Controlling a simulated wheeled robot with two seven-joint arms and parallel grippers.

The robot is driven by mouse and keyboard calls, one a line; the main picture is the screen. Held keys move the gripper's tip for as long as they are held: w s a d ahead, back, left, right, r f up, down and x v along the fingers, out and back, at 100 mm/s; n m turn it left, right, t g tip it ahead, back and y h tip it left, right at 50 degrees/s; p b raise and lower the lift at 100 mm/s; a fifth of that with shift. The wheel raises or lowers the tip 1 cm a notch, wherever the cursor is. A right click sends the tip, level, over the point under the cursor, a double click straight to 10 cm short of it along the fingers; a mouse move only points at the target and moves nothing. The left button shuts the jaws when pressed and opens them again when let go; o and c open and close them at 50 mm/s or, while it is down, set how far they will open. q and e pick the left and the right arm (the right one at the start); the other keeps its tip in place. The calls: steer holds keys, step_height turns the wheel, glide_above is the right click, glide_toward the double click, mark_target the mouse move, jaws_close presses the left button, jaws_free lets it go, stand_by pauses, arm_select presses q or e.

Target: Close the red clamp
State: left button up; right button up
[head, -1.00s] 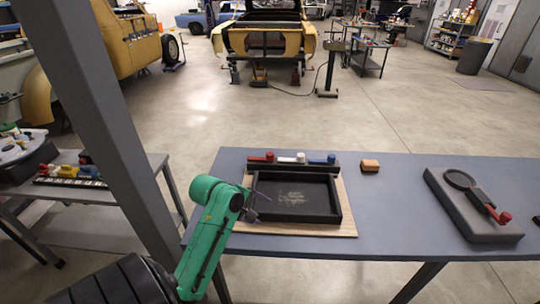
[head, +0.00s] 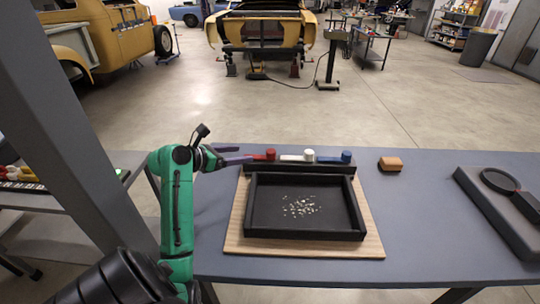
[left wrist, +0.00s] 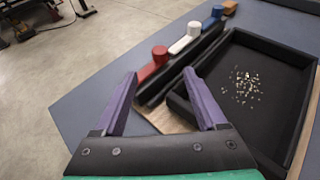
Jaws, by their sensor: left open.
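The red clamp (head: 266,154) is a small red lever with a round knob at the left end of the black bar behind the tray. It also shows in the left wrist view (left wrist: 154,63). A white clamp (head: 298,156) and a blue clamp (head: 336,158) sit to its right on the same bar. My left gripper (head: 243,154) is just left of the red clamp in the head view, its fingers pointing right. In the left wrist view its purple fingers are apart and empty, with the red clamp beyond and between the tips. My right gripper is out of view.
The black tray (head: 252,218) holding pale specks stands on a wooden board (head: 236,238) on the grey-blue table (head: 425,225). A small orange-brown block (head: 390,164) lies right of it. A black-ringed device (head: 495,205) is at the far right. A grey post (head: 75,150) rises at left.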

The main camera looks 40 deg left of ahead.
mark_target(270, 151)
arm_select(q)
steer(key=p+x, duration=0.1)
steer(key=x, duration=1.3)
steer(key=shift+w+f, duration=0.3)
steer(key=shift+w, duration=0.05)
steer(key=shift+s, duration=0.1)
jaws_close()
stand_by(0.4)
